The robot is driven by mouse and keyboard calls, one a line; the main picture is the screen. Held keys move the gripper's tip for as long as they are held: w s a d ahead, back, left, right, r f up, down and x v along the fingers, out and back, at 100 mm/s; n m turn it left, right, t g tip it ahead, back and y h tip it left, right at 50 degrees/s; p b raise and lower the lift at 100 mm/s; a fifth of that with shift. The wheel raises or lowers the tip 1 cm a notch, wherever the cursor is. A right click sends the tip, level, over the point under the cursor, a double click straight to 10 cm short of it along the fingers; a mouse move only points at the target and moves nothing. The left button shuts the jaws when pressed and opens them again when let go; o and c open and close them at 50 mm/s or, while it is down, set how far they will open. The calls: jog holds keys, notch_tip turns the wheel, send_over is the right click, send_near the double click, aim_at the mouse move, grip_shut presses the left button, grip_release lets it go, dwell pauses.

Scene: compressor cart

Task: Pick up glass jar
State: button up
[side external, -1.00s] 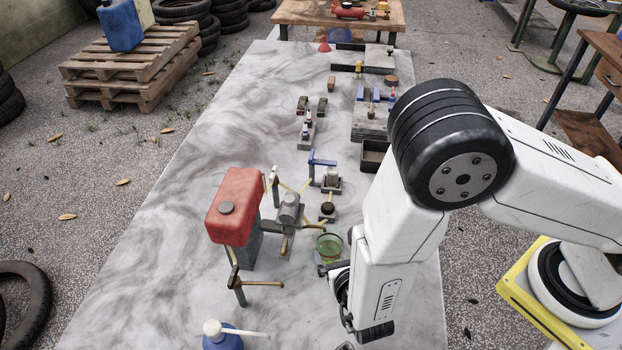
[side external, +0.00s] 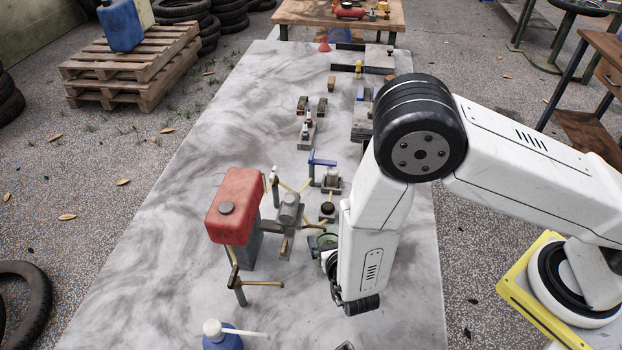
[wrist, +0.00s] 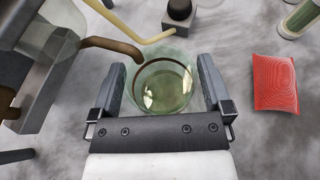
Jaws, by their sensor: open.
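The glass jar (wrist: 161,84) is clear and greenish with an open round rim, seen from above in the wrist view. In the side external view only part of the jar (side external: 326,240) shows beside my wrist. My gripper (wrist: 162,80) is open, with one finger on the left and one on the right of the jar. The jar lies between the fingers; I cannot tell whether either finger touches it. In the side external view my gripper (side external: 322,248) is partly hidden by my wrist.
A brown pipe end (wrist: 112,46) from the compressor assembly (side external: 289,212) comes close to the jar's upper left. A red tank (side external: 236,205) stands to the left. A red pad (wrist: 275,83) lies on the table right of the jar. A blue container (side external: 222,340) stands at the front.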

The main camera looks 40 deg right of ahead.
dwell(0.5)
jog(key=c, duration=1.2)
jog(key=shift+r, duration=0.1)
jog(key=shift+r, duration=0.55)
jog(key=s, duration=0.1)
jog(key=s+a, duration=0.1)
jog(key=s, duration=0.1)
jog(key=shift+s+a, duration=0.3)
jog(key=shift+s, duration=0.1)
notch_tip(320, 180, up, 14)
jog(key=shift+w+f, duration=0.1)
jog(key=shift+f, duration=0.05)
jog(key=shift+w+d, duration=0.1)
